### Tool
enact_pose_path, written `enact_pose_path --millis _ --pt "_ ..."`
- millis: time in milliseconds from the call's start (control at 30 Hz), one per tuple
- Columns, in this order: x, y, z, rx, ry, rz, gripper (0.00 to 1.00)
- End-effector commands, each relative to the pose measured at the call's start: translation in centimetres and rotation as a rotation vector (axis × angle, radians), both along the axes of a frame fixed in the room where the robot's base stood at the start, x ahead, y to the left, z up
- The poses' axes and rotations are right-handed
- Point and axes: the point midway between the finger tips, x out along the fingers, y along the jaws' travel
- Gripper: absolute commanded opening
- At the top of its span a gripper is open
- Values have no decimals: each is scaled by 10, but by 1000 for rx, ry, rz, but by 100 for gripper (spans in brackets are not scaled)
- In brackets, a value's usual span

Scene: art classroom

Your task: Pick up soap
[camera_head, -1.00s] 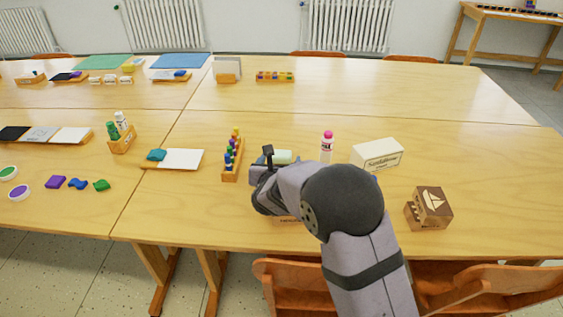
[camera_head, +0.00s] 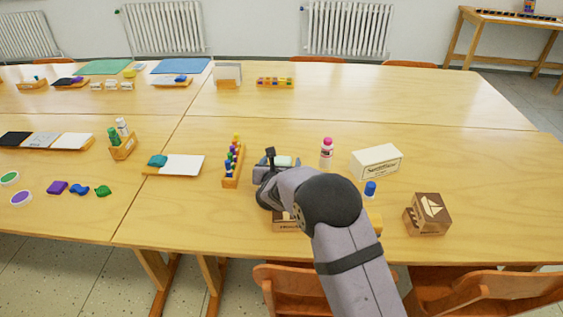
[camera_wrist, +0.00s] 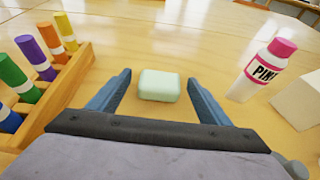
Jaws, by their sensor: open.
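The soap (camera_wrist: 159,85) is a pale green rounded block lying flat on the table. In the wrist view it sits between and slightly beyond the two blue fingers of my gripper (camera_wrist: 158,92), with a gap on each side. My gripper is open and empty. In the head view the soap (camera_head: 279,161) shows just beyond my wrist, partly hidden by it.
A wooden rack of coloured markers (camera_wrist: 62,85) stands close on the left. A pink-capped bottle (camera_wrist: 263,69) and a white box (camera_wrist: 302,100) stand on the right. A wooden box (camera_head: 428,214) is at the front right. The table beyond the soap is clear.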

Motion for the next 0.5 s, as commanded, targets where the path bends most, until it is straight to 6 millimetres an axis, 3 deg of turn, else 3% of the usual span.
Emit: enact_pose_path --millis 433,500 --pt "11 0 -5 -1 1 0 72" --pt "11 0 -5 -1 1 0 55"
